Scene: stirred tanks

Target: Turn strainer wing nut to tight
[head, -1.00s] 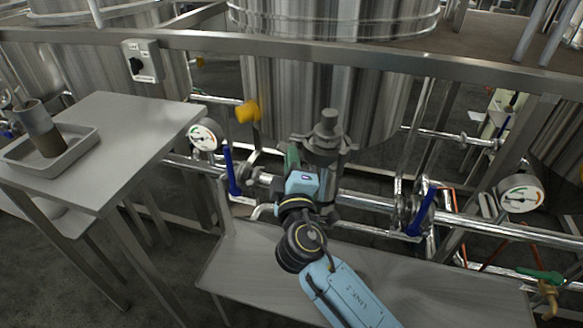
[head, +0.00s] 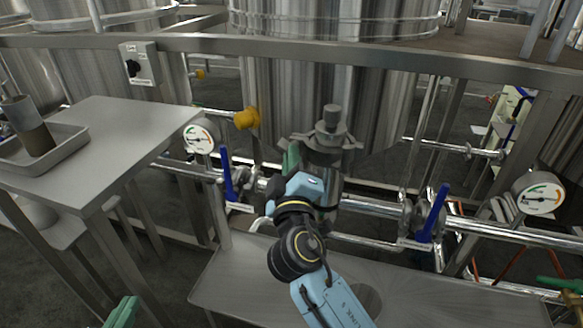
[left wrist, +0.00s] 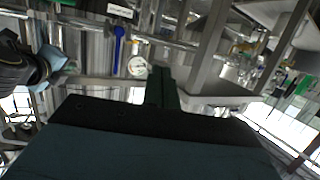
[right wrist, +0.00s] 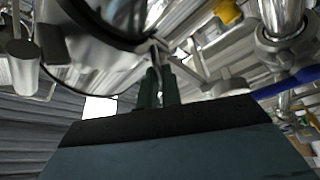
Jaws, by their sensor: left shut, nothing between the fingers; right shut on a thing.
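The strainer (head: 328,150) is a grey metal body with a lugged lid and a central knob, set in the pipe run below the tank. My right gripper (head: 290,160) is at its left side, partly hidden by my own wrist. In the right wrist view my right gripper (right wrist: 158,90) is shut on a thin metal part beside the strainer's round body (right wrist: 105,25). It looks like the wing nut (right wrist: 157,62), mostly hidden by the fingers. My left gripper (head: 122,312) is shut and empty at the lower left, away from the strainer; it also shows in the left wrist view (left wrist: 162,88).
Blue-handled valves stand left (head: 227,175) and right (head: 433,215) of the strainer, with gauges (head: 198,138) nearby. A steel table (head: 120,140) with a tray (head: 70,150) is at the left. A low bench (head: 230,285) lies under the strainer. A frame rail crosses above.

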